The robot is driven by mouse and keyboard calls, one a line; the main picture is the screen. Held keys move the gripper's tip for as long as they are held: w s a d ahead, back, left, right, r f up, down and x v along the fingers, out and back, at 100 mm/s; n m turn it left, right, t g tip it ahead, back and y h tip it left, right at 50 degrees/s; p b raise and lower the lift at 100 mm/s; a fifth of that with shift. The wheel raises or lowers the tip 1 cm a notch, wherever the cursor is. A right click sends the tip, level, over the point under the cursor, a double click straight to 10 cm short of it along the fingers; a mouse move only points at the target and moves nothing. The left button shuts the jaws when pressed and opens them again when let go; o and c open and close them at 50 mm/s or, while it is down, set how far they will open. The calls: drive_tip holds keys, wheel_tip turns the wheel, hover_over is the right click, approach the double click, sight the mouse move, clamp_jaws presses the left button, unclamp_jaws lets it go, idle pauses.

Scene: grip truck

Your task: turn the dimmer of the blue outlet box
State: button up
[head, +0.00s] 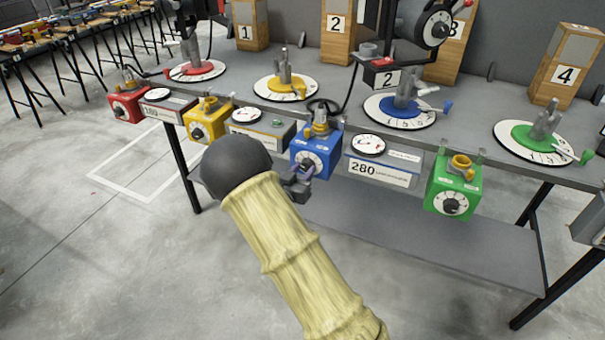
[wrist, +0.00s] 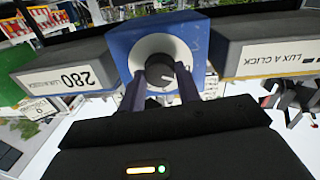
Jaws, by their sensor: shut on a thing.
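The blue outlet box (head: 317,151) hangs at the front edge of the table, right of the middle in the head view. It also shows upside down in the wrist view (wrist: 160,30). Its dimmer is a black knob (wrist: 159,71) on a white dial. My gripper (wrist: 160,82) is shut on the dimmer, with one dark finger on each side of it. In the head view my gripper (head: 304,172) is small at the front of the blue box, and my arm hides part of it.
Red (head: 127,104), yellow (head: 207,120) and green (head: 453,188) outlet boxes hang along the same table edge. A meter marked 280 (head: 380,169) is right of the blue box. The table (head: 330,75) carries several round dials. The floor before it is clear.

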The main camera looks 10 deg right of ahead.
drive_tip(key=m+b, duration=0.3)
drive_tip(key=m, duration=0.1)
drive_tip(key=shift+f, duration=0.2)
drive_tip(key=m+b, duration=0.3)
drive_tip(key=m, duration=0.1)
drive_tip(key=shift+b, duration=0.4)
drive_tip(key=m+b, duration=0.3)
drive_tip(key=shift+y+b, duration=0.35)
drive_tip(key=shift+y, duration=0.05)
drive_tip(key=shift+r+m+b, duration=0.15)
drive_tip(key=shift+m+b, duration=0.9)
drive_tip(key=shift+m, duration=0.05)
drive_tip(key=o, duration=1)
drive_tip(key=shift+r, duration=0.1)
drive_tip(key=shift+s, duration=0.15)
drive_tip(key=p+v, duration=0.3)
drive_tip(key=v, duration=1.4)
drive_tip(key=shift+s+a, duration=0.1)
drive_tip(key=shift+s, duration=0.05)
